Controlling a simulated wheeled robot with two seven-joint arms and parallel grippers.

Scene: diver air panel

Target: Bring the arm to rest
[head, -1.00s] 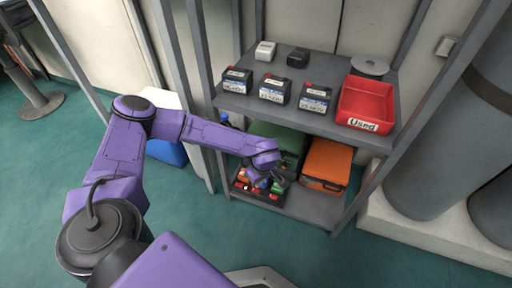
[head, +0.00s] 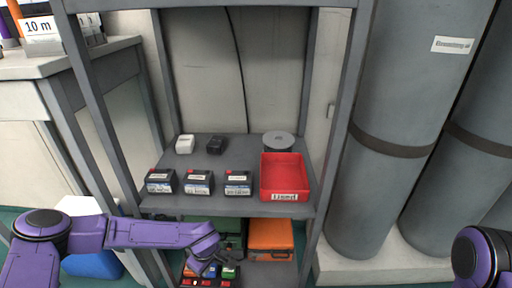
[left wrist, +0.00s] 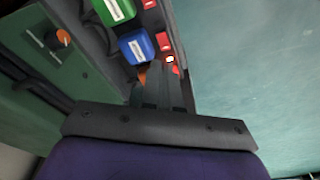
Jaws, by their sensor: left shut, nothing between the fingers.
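My left gripper (head: 212,263) is shut and empty. It hangs by the lower shelf, over a dark bin (head: 207,283) holding several small coloured items. In the left wrist view its two fingers (left wrist: 164,70) lie close together, beside a blue item (left wrist: 136,47) and below a green item (left wrist: 114,10); I cannot tell whether the fingertips touch anything. My left arm (head: 150,234) comes in from the lower left, in front of the rack post. Only a purple link of my right arm (head: 478,260) shows at the right edge; its gripper is out of view.
The rack's upper shelf (head: 230,143) carries several labelled black batteries (head: 198,182), a red bin (head: 284,178) and a grey round object (head: 278,141). An orange case (head: 270,237) and a green case (head: 228,232) stand below. Large grey cylinders (head: 390,120) stand right; a counter (head: 60,62) stands left.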

